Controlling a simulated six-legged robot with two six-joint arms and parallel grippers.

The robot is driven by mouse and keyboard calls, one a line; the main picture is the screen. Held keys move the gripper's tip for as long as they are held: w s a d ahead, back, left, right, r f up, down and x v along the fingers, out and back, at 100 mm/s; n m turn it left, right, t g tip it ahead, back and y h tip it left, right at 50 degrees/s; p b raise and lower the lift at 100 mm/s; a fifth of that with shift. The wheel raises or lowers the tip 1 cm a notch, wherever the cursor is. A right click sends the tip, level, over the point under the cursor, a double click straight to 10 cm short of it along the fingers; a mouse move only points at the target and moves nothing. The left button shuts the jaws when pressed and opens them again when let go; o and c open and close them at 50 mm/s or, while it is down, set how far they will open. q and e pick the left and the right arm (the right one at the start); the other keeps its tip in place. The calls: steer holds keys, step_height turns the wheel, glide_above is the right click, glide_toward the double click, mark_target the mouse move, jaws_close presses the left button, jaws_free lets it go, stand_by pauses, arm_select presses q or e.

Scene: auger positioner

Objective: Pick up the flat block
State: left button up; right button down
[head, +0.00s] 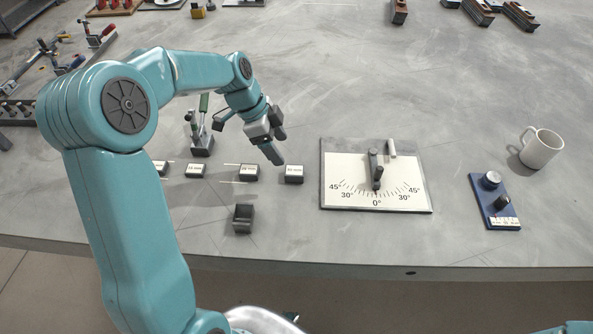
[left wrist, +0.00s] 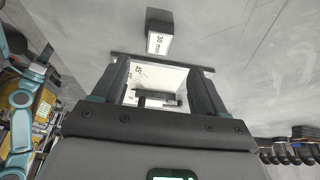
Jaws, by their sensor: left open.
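Several small dark blocks with white labels stand in a row left of the dial board, including a left one (head: 195,170), a middle one (head: 249,172) and a right one (head: 294,173). I cannot tell by shape which is the flat block. In the left wrist view a dark block labelled "30 mm" (left wrist: 159,32) lies beyond the fingertips. My left gripper (head: 277,145) is open and empty, above the table near the row's right end. It also shows in the left wrist view (left wrist: 160,70), with part of the white dial between its fingers. My right gripper is out of view.
The dial board (head: 332,200) with a pointer lies right of the row. A dark grey holder-like piece (head: 243,218) stands in front. A green-handled clamp (head: 202,140) stands behind the row. A blue fixture (head: 487,205) and white mug (head: 541,149) are at right.

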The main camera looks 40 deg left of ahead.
mark_target(293, 170)
arm_select(q)
steer(key=x, duration=0.9)
steer(key=shift+f+p, duration=0.3)
steer(key=shift+f, duration=0.1)
steer(key=shift+s+r, duration=0.1)
jaws_close()
